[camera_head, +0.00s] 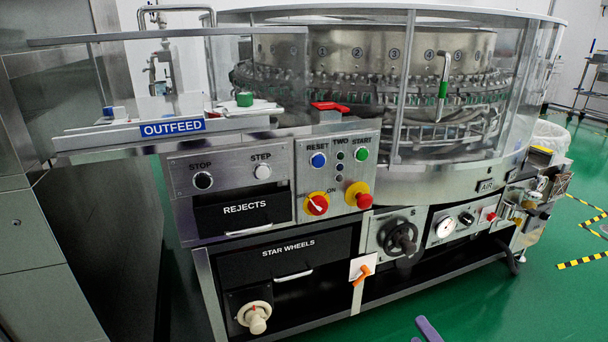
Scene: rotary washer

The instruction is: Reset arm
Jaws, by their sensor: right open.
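Only the tips of my right gripper (423,332) show, at the bottom edge of the head view, right of centre. One purple finger is plain and a small bit of the other shows to its left. The fingers are apart with nothing seen between them. They appear over the green floor, in front of the washer and clear of its panels. The rest of the right arm is out of frame. My left gripper is not in view.
The rotary washer (400,180) fills the middle, with a button panel (338,178), a black handwheel (398,238) and an orange-handled switch (362,271) in front. A steel cabinet (30,240) stands at left. Green floor (500,310) is open at lower right.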

